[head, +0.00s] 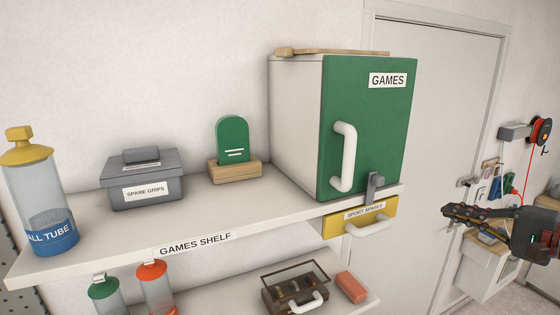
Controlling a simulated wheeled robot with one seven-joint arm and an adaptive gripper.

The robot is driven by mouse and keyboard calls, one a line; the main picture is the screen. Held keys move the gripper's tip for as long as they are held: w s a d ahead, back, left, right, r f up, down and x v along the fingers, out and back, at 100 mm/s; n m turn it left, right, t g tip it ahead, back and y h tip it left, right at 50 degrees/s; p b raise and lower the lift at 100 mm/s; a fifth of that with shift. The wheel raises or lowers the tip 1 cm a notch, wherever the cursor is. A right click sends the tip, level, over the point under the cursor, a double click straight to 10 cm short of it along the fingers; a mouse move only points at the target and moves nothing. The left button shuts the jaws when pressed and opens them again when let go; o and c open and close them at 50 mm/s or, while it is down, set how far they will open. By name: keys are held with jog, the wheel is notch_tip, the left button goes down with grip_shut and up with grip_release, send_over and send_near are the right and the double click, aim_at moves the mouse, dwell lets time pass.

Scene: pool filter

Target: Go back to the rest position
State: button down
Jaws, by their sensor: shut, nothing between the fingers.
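My gripper (447,213) is at the right side of the head view, in front of the door, pointing left. It is shut and holds nothing. It is to the right of the yellow drawer labelled SPORT SPARES (333,228) and apart from it. The green-fronted GAMES cabinet (295,125) stands on the games shelf (110,240), with its green door shut and a white handle on it. A grey latch (374,187) sits at the lower right of that door.
A clear ball tube (36,185), a grey SPARE GRIPS box (143,183) and a green card in a wooden stand (234,172) are on the shelf. Below are two bottles, a brown case (293,289) and a reddish block (350,287). A white door (445,110) is behind.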

jog(key=s+a+f+n+g+h+b, duration=0.1)
jog(key=s+a+f+g+h+b, duration=0.3)
jog(key=f, duration=0.6)
jog(key=s+a+f+n+g, duration=0.1)
jog(key=s+a+f+g, duration=0.15)
jog(key=s+f, duration=0.45)
jog(key=s+a+f+n+g+h+b, duration=0.1)
jog(key=s+a+f+g+h+b, duration=0.2)
jog(key=f, duration=0.9)
jog(key=s+a+f+n+b, duration=0.3)
jog(key=a+n+b, duration=0.1)
jog(key=a, duration=0.2)
jog(key=s+a+f+n+t+h+b, duration=0.1)
jog(key=s+a+f+n+b, duration=0.2)
jog(key=a, duration=0.4)
jog(key=shift+s+a+f+n+b, duration=0.15)
jog(key=shift+a+f+n+b, duration=0.25)
jog(key=shift+f+n, duration=0.6)
jog(key=shift+d+r, duration=0.1)
jog(key=shift+r, duration=0.15)
